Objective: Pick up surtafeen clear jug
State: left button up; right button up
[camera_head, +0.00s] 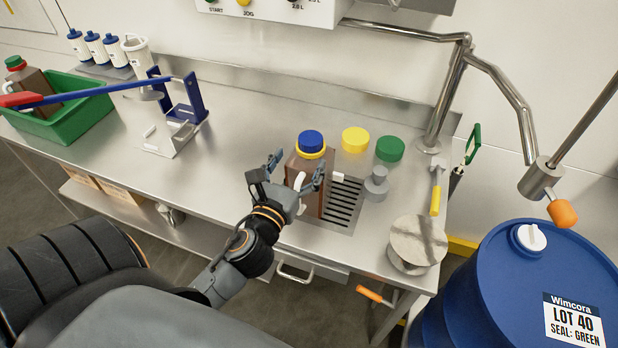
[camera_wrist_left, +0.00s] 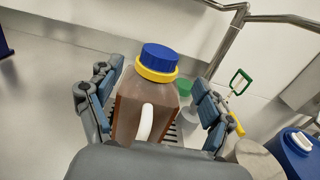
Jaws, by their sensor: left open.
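A brown, see-through jug (camera_head: 309,172) with a blue cap and yellow collar stands upright on the steel bench, by a slotted drain. In the left wrist view the same jug (camera_wrist_left: 138,105) fills the middle, its white handle toward me. No name is readable on it, so I cannot tell whether it is the surtafeen clear jug. My left gripper (camera_head: 297,168) is open, with a finger on either side of the jug. In the wrist view gaps show between fingers and jug; contact is not clear. My right gripper is out of view.
Yellow (camera_head: 355,139) and green (camera_head: 389,149) caps and a grey weight-like piece (camera_head: 376,184) are close behind and right of the jug. A green crate (camera_head: 83,128) with another brown jug stands left. A blue drum (camera_head: 500,290) stands right.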

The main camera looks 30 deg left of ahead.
aim_at(309, 140)
pick_arm(q)
jog(key=p+x, duration=0.1)
jog(key=x, duration=0.4)
jog(key=shift+w+a+r, duration=0.15)
jog(key=shift+w+r, duration=0.05)
jog(key=shift+w, duration=0.1)
jog(key=shift+w+f, duration=0.1)
jog(key=shift+w, duration=0.35)
jog(key=shift+s, duration=0.1)
grip_shut()
jog(key=shift+r, duration=0.4)
jog(key=shift+a+f, duration=0.1)
